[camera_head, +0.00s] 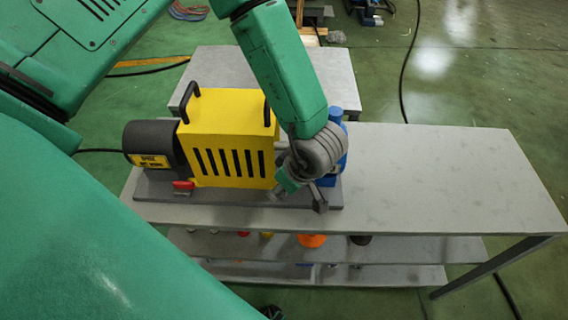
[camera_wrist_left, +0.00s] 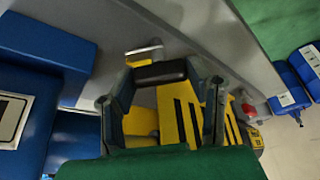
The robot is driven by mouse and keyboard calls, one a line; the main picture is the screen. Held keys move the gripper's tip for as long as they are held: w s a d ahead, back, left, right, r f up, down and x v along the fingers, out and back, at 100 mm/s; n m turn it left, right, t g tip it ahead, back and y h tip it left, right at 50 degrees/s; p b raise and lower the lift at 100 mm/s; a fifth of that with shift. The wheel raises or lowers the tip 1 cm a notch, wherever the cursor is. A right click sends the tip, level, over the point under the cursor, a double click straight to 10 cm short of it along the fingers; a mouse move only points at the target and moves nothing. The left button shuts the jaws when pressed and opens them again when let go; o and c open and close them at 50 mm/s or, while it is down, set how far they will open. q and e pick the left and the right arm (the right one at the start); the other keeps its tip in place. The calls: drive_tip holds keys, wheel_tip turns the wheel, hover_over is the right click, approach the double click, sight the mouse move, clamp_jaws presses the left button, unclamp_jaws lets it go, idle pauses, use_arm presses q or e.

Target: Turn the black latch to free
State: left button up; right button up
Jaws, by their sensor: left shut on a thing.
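The yellow machine (camera_head: 232,130) with black slots and a dark motor stands on a grey base plate on the bench. My left gripper (camera_head: 301,194) is at the machine's right end, low near the base plate. In the left wrist view my left gripper (camera_wrist_left: 160,92) has its fingers at both ends of a dark bar, which looks like the black latch (camera_wrist_left: 160,72). The gripper is shut on it. The latch lies crosswise between the fingers, with a pale metal piece just beyond. In the head view the gripper hides the latch.
A blue part (camera_head: 338,118) stands behind the gripper. A red switch (camera_head: 183,186) sits at the machine's front left. The bench top (camera_head: 440,170) is clear to the right. An orange object (camera_head: 312,240) is on the shelf below.

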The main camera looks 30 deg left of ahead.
use_arm(q)
drive_tip(key=m+t+p, duration=0.1)
drive_tip(key=m, duration=0.1)
drive_tip(key=m+p, duration=0.2)
drive_tip(key=shift+r+m+t, duration=0.15)
drive_tip(key=shift+m+t, duration=0.15)
drive_tip(key=shift+t, duration=0.1)
drive_tip(key=shift+m+t+h+p, duration=0.4)
drive_tip(key=shift+m+h+p, duration=0.15)
drive_tip(key=shift+m, duration=0.65)
drive_tip(key=shift+m+t+h+p, duration=0.3)
drive_tip(key=shift+m+t+h, duration=0.15)
drive_tip(key=shift+m, duration=0.95)
drive_tip(key=o, duration=1.2)
drive_tip(key=shift+c, duration=0.2)
